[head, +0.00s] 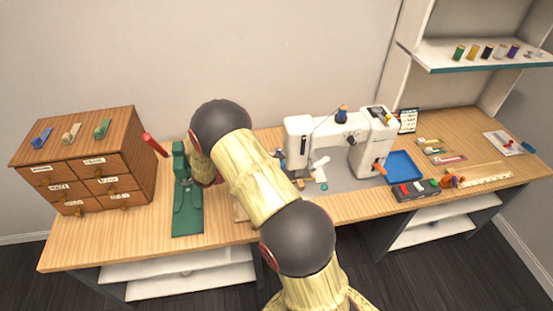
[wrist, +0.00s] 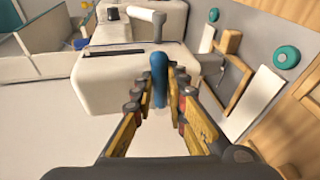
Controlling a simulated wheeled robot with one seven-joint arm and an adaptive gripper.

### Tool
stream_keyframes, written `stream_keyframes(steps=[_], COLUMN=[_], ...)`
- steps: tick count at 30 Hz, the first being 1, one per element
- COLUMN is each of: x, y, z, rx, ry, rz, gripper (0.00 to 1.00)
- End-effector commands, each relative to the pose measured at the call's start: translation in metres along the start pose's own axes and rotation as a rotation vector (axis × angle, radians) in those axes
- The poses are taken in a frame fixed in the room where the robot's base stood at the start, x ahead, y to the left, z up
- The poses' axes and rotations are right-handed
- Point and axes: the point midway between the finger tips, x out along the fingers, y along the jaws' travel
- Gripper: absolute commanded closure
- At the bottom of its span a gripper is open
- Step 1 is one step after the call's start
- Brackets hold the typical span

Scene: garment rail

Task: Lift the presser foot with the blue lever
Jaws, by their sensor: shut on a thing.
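The white sewing machine (head: 320,128) stands on the grey mat in the middle of the bench. In the wrist view its white head (wrist: 110,78) fills the upper left. The blue lever (wrist: 159,75) stands upright in front of the machine head. My gripper (wrist: 158,95) has its two fingers on either side of the lever, shut on it. In the head view my arm covers much of the bench left of the machine, and the gripper is mostly hidden. The presser foot cannot be made out in either view.
A green press (head: 187,210) with a red handle and a wooden drawer cabinet (head: 140,160) stand left of my arm. A blue tray (head: 403,167) and a dark box of coloured pieces (head: 415,192) lie right of the machine. A shelf (head: 440,62) holds several thread spools.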

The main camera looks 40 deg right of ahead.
Motion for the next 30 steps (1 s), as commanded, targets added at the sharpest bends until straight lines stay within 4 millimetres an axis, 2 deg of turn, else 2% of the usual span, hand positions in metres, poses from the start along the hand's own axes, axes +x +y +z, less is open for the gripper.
stream_keyframes(steps=[3,15,30], x=[-0.002,-0.003,-0.003], y=[0.011,0.026,0.03], z=[-0.002,-0.008,-0.012], rx=[-0.102,-0.385,-0.506], ry=[-0.021,-0.079,-0.103], rz=[-0.029,-0.108,-0.14], gripper=[1.0,1.0,1.0])
